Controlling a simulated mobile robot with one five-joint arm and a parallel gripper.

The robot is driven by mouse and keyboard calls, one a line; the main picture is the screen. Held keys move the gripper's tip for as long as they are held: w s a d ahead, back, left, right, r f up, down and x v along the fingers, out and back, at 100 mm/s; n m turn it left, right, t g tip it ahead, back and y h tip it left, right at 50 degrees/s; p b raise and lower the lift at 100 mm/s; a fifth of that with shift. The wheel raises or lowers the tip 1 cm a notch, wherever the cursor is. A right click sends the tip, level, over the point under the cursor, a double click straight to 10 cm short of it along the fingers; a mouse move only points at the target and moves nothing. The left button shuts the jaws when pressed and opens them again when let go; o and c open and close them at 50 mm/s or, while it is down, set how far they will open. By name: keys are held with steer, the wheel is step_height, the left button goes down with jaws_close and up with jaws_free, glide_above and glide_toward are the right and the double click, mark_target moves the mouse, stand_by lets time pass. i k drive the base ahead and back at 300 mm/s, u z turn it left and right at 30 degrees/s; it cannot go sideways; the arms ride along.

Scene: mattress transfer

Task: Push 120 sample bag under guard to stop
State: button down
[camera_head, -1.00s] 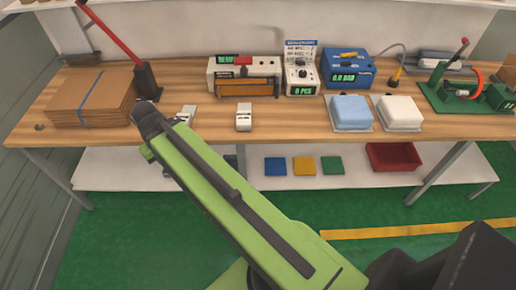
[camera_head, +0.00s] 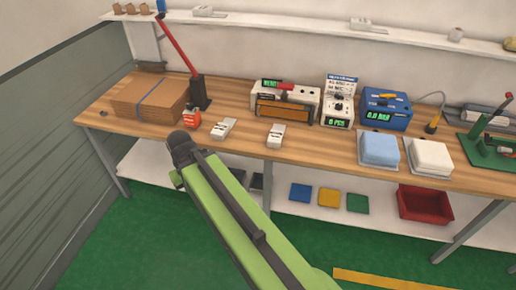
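My green arm reaches up from the bottom, and its dark end (camera_head: 181,148) is in front of the table's front edge, left of centre. The fingers cannot be made out. No bag marked 120 can be read. A light blue padded block (camera_head: 379,149) and a white padded block (camera_head: 430,157) lie on the right of the table; I cannot tell whether either is the sample bag. A cream machine (camera_head: 285,102) with a green display has an orange-brown bar across its front, which may be the guard. No stop can be told for certain. My arm's end touches none of these.
On the wooden table (camera_head: 235,147) are a cardboard stack (camera_head: 150,97), a red-handled lever press (camera_head: 196,92), a small orange-red item (camera_head: 192,118), two small white devices (camera_head: 222,128) (camera_head: 276,136), a counter (camera_head: 338,108) and a blue meter (camera_head: 386,108). A red bin (camera_head: 425,203) sits below.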

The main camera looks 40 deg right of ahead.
mark_target(275, 140)
steer(key=u, duration=0.1)
steer(key=i, duration=1)
steer(key=u, duration=0.05)
